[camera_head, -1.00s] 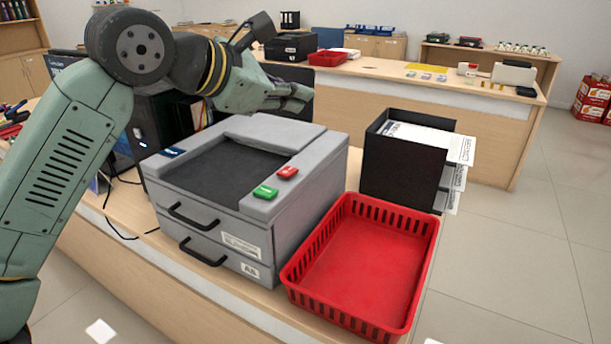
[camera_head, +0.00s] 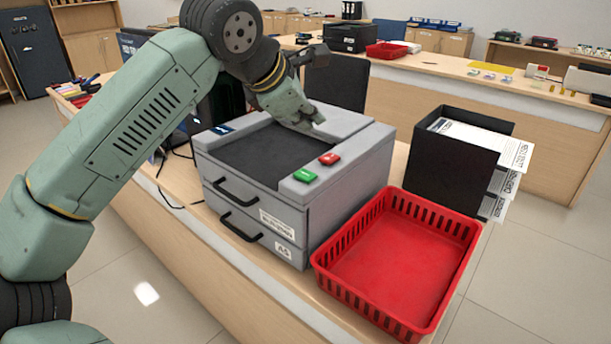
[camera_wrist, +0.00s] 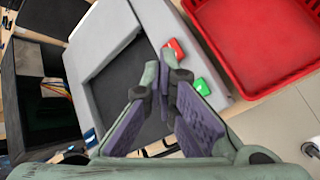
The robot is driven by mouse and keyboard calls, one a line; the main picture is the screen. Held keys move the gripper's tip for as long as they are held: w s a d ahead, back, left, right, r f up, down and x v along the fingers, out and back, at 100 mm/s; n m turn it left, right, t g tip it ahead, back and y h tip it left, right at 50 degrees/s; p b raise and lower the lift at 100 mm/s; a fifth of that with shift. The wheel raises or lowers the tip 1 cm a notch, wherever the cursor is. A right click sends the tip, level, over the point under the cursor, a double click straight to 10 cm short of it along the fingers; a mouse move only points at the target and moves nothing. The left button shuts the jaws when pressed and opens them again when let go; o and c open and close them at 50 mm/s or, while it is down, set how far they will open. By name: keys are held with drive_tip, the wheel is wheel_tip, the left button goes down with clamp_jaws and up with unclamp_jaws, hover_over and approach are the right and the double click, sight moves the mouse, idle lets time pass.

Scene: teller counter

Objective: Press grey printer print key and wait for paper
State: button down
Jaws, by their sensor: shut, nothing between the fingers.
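The grey printer (camera_head: 345,195) stands on the counter with a dark recessed top. A green key (camera_head: 305,176) and a red key (camera_head: 330,158) sit on its right front rim. My gripper (camera_head: 318,122) is shut and empty, above the back part of the printer top, behind the keys. In the wrist view, the gripper fingertips (camera_wrist: 170,78) point toward the rim, with the red key (camera_wrist: 174,48) just beyond them and the green key (camera_wrist: 202,87) to their right. No contact with either key is visible. No paper shows on the printer top.
An empty red basket (camera_head: 395,262) stands right of the printer. A black paper tray (camera_head: 448,170) with white printed sheets is behind it. A dark box-like unit and a screen stand left of the printer. A second counter (camera_head: 470,98) runs across the back.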

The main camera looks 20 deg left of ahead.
sight(308, 176)
wheel_tip(308, 176, down, 8)
drive_tip(key=b, duration=0.5)
idle(1.2)
drive_tip(key=shift+f+b, duration=0.35)
drive_tip(key=shift+b, duration=0.35)
drive_tip(key=shift+f+b, duration=0.5)
idle(0.3)
drive_tip(key=shift+r, duration=0.1)
drive_tip(key=shift+r+p, duration=0.5)
drive_tip(key=shift+r, duration=0.35)
drive_tip(key=shift+r, duration=0.1)
drive_tip(key=shift+r+p, duration=1.6)
drive_tip(key=shift+r, duration=0.8)
